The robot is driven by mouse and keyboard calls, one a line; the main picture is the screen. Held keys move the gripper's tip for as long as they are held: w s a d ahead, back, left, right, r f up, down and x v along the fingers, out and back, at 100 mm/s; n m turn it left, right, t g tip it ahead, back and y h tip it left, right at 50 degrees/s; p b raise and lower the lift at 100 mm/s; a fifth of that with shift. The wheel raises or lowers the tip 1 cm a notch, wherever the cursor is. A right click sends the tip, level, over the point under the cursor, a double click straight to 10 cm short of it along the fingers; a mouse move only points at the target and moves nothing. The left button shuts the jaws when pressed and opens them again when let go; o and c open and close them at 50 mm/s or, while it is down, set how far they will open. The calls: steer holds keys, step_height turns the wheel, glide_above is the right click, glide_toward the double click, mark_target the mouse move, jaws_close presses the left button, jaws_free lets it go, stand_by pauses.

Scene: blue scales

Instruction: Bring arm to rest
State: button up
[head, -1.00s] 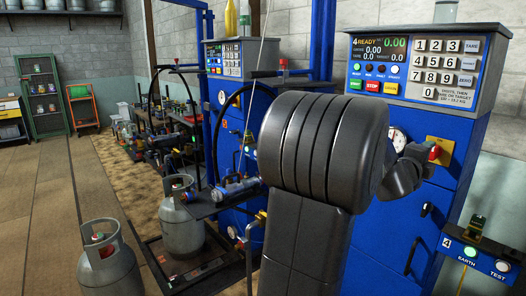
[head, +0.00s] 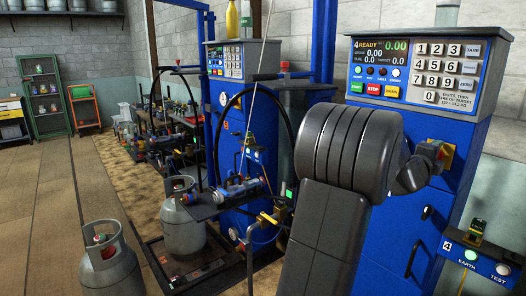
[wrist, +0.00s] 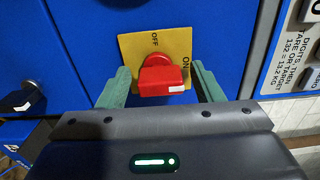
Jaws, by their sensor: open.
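My gripper (wrist: 161,74) is open in the wrist view. Its two green fingers stand on either side of a red rotary knob (wrist: 160,80), with a gap to each side. The knob sits on a yellow plate (wrist: 127,45) marked OFF at the top and ON at the right, on a blue cabinet (wrist: 85,45). In the head view my dark arm fills the middle right and reaches toward the red knob (head: 441,150). The fingers are mostly hidden there.
A keypad panel (head: 376,70) reading READY sits above the knob. A grey gas cylinder (head: 182,225) stands on the scale at left, another (head: 110,265) on the floor. A hose fitting (head: 238,188) and an earth/test box (head: 478,262) flank my arm.

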steer(key=b+v, duration=0.1)
steer(key=v, duration=1.2)
steer(key=p+x, duration=0.1)
steer(key=x, duration=1.2)
steer(key=shift+r, duration=0.1)
steer(key=shift+w+d+n+p, duration=0.1)
steer(key=shift+w+n+p, duration=0.05)
steer(key=shift+n+p, duration=0.35)
steer(key=shift+r+n+p, duration=0.15)
steer(key=shift+n+p, duration=0.45)
steer(key=shift+n, duration=0.6)
steer(key=shift+n+p, duration=0.7)
steer(key=shift+n, duration=0.5)
steer(key=n+p, duration=0.2)
steer(key=n, duration=0.1)
steer(key=shift+n, duration=0.4)
steer(key=n+p, duration=0.5)
steer(key=shift+p, duration=0.3)
steer(key=shift+f+n+p, duration=0.2)
steer(key=shift+n+p, duration=0.8)
steer(key=shift+f+n, duration=0.1)
steer(key=shift+n, duration=0.2)
